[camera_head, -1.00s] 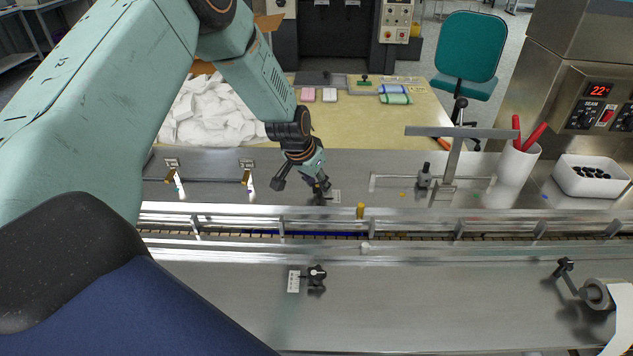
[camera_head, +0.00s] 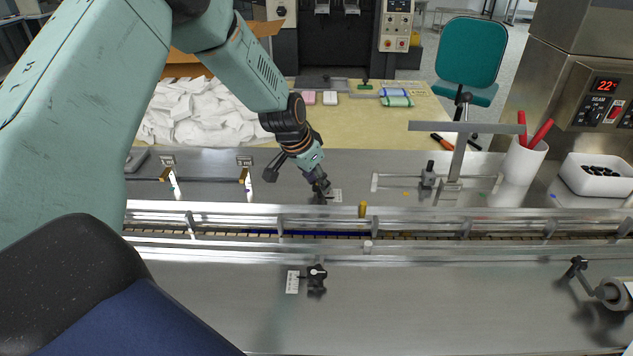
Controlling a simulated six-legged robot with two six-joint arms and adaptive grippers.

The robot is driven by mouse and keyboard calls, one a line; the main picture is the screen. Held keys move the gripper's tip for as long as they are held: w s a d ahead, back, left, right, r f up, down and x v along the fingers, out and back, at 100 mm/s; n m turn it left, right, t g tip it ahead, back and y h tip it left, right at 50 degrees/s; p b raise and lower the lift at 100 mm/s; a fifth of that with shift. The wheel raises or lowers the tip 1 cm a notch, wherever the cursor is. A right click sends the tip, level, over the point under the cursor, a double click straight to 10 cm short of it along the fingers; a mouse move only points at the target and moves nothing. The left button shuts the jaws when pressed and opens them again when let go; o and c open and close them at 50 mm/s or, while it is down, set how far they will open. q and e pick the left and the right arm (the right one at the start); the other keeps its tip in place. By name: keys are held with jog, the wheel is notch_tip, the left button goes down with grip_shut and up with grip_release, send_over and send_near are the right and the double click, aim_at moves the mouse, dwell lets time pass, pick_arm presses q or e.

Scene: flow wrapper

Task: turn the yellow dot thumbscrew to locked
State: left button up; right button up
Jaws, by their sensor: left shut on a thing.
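My left gripper (camera_head: 321,190) reaches down to the back deck of the wrapper, just behind the conveyor rail. It is shut on a small dark thumbscrew, mostly hidden by the fingers. A pale scale plate (camera_head: 335,195) lies just right of the fingertips. I cannot see a yellow dot on the held screw or read its position. A second dark thumbscrew (camera_head: 316,280) with a white scale plate (camera_head: 292,282) stands on the front deck, untouched. My right gripper is not in view.
A yellow peg (camera_head: 362,209) stands at the rail (camera_head: 450,221) close right of my gripper. A T-shaped metal stand (camera_head: 458,160), a cup with red pens (camera_head: 518,170) and a white bin (camera_head: 598,178) are farther right. The front deck (camera_head: 440,300) is largely clear.

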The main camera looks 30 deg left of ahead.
pick_arm(q)
jog(key=o, duration=1.1)
jog(key=shift+o, duration=0.2)
jog(key=v, duration=1.2)
